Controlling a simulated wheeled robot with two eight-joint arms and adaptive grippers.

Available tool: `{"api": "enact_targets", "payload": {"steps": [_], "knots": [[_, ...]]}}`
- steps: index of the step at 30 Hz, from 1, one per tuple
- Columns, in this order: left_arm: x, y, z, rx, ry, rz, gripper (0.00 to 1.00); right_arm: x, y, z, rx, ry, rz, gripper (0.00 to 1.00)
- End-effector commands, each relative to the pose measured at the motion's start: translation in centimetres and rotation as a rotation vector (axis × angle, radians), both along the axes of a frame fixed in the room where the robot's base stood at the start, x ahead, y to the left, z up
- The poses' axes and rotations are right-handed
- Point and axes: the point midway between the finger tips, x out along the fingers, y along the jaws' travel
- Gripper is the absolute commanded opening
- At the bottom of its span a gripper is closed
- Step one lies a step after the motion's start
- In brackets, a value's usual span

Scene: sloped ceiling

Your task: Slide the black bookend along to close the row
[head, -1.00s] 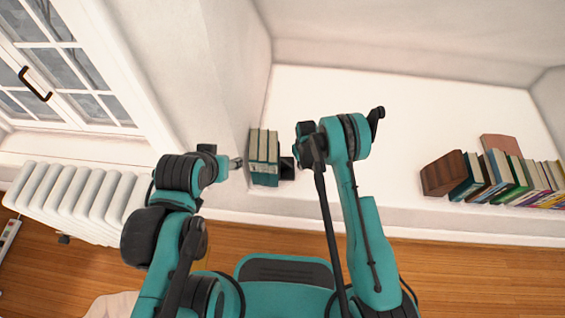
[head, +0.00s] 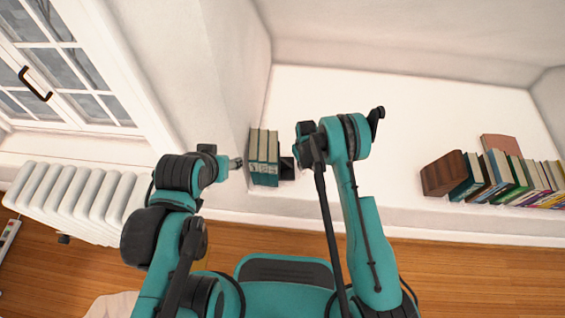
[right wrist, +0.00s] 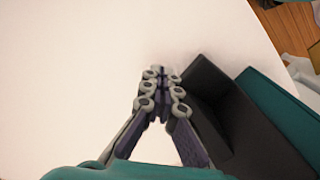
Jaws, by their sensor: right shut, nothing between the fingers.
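The black bookend (head: 287,168) stands at the right end of a short row of teal-spined books (head: 264,172) on the white ledge. In the right wrist view the bookend (right wrist: 255,125) is a dark block with a teal book (right wrist: 275,105) against or close to its far side. My right gripper (right wrist: 161,75) is shut and empty, just beside the bookend; I cannot tell whether a finger touches it. In the head view the right wrist mostly hides its fingers. My left gripper (head: 236,163) is left of the books; its fingers are too small to read.
A brown block (head: 441,175) and a row of several coloured books (head: 515,178) stand at the right of the ledge (head: 400,110). The ledge between the two rows is clear. A wall bounds the left end, with a radiator (head: 75,200) and window beyond.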

Motion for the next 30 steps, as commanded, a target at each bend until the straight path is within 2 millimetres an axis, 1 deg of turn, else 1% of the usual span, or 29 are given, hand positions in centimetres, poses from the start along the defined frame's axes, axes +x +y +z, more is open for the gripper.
{"api": "enact_targets", "payload": {"steps": [5, 17, 30], "knots": [[0.0, 0.0, 0.0, 0.000, 0.000, 0.000, 0.51, 0.0, 0.0, -0.2, 0.000, 0.000, 0.000, 0.00], [0.0, 0.0, 0.0, 0.000, 0.000, 0.000, 0.51, 0.0, 0.0, -1.7, 0.000, 0.000, 0.000, 0.00], [0.0, 0.0, 0.0, 0.000, 0.000, 0.000, 0.51, 0.0, 0.2, -1.8, 0.000, 0.000, 0.001, 0.00]]}}
